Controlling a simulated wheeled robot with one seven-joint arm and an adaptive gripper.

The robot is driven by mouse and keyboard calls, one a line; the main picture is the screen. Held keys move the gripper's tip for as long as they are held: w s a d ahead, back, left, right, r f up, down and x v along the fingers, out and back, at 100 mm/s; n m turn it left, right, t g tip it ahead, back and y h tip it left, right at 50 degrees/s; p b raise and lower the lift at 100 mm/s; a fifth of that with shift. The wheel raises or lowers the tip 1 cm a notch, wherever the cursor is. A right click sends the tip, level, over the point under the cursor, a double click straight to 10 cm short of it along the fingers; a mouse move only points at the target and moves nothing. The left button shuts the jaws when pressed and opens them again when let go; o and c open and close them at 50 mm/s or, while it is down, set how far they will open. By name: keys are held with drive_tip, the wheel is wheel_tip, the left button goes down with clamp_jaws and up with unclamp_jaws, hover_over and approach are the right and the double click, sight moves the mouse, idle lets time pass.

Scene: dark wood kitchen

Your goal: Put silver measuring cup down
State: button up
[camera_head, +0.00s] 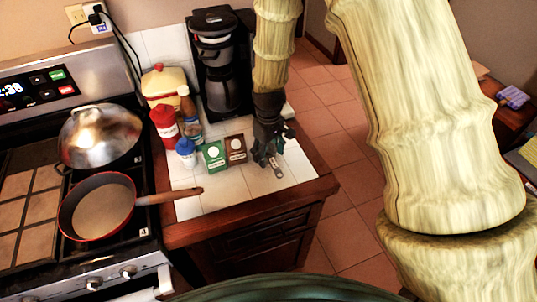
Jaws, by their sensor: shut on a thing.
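My gripper (270,155) reaches down over the right part of the white tiled counter (235,190). It is shut on the silver measuring cup (276,170), a small grey metal piece below the fingers. The fingers hide much of the cup. The cup is at or just above the tiles; I cannot tell whether it touches them.
A green box (214,155) and a brown box (236,149) stand just left of my gripper. A black coffee maker (215,65) is behind them. A red-rimmed pan (97,208) on the stove points its handle over the counter. The front tiles are clear.

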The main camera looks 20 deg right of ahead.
drive_tip(key=shift+f+p, duration=0.3)
drive_tip(key=shift+f, duration=0.75)
drive_tip(key=shift+f, duration=0.1)
drive_tip(key=o, duration=1)
drive_tip(key=shift+o, duration=0.2)
